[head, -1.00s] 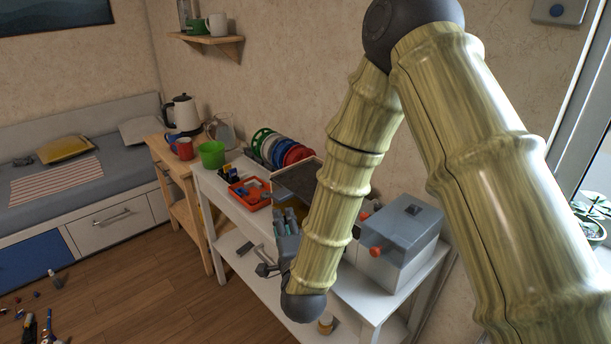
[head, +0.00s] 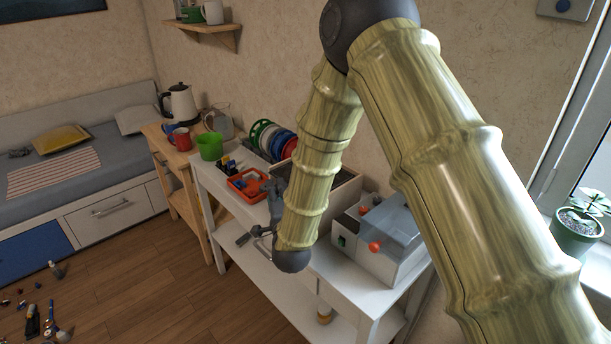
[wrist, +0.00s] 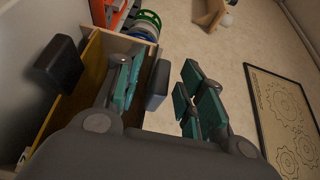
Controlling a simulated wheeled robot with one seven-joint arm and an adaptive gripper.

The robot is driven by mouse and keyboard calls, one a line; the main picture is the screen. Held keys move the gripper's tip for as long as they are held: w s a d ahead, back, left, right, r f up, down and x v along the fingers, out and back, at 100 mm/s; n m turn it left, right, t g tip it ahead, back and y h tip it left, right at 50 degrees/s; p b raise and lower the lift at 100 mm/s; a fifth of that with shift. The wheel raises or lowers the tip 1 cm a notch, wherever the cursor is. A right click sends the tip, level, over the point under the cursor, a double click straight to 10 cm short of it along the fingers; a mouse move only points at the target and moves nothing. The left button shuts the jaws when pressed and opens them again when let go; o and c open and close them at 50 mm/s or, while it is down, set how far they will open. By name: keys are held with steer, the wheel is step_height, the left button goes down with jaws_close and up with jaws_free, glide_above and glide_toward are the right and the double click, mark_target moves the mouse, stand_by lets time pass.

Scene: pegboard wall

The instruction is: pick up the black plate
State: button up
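A dark flat panel (head: 291,178) lies in a pale-edged open box on the white table, partly behind my arm. I cannot tell whether it is the black plate. Several upright round plates or discs in green, white, blue and red stand in a row (head: 272,141) behind it; no black one is clear.
A red tray (head: 246,186) of small parts and a green cup (head: 209,146) stand left on the white table (head: 228,209). A grey-lidded box (head: 387,238) stands right. A yellow-walled open box (wrist: 75,85) is below left in the wrist view. A framed gear picture (wrist: 285,118) hangs right.

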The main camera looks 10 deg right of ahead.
steer(key=shift+w, duration=0.65)
steer(key=shift+c, duration=0.3)
jaws_close()
